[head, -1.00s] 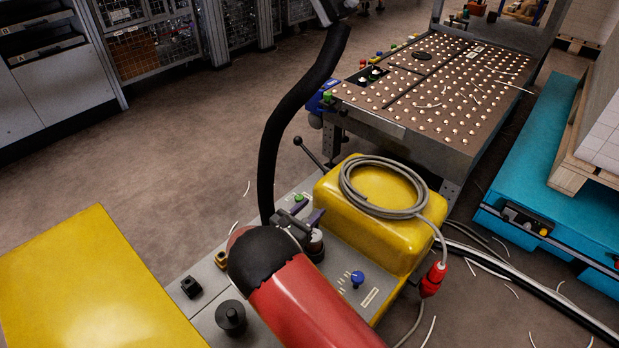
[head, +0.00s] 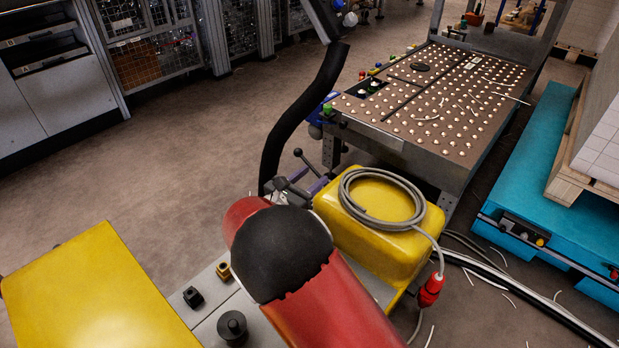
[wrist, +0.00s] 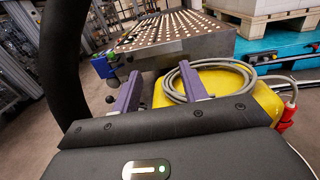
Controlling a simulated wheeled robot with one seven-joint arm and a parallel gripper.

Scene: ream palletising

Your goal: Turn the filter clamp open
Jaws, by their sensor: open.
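My gripper (head: 300,186) is open, with two purple fingers apart; they also show in the wrist view (wrist: 160,75). It hangs over the far part of the grey machine with the yellow cover (head: 375,222). A black ball-ended lever (head: 298,153) rises just beyond the fingers in the head view. In the wrist view its ball (wrist: 109,98) is left of the left finger, and that finger hides its lower part. I cannot tell whether they touch. I cannot make out for certain which part is the filter clamp. My red and black arm hides much of the machine top.
A coiled grey cable (head: 382,197) lies on the yellow cover, with a red plug (head: 430,290) hanging at its side. A black hose (head: 292,125) rises close to my gripper. A ball-studded table (head: 440,145) stands behind. A yellow surface (head: 95,290) is at left; floor beyond it is open.

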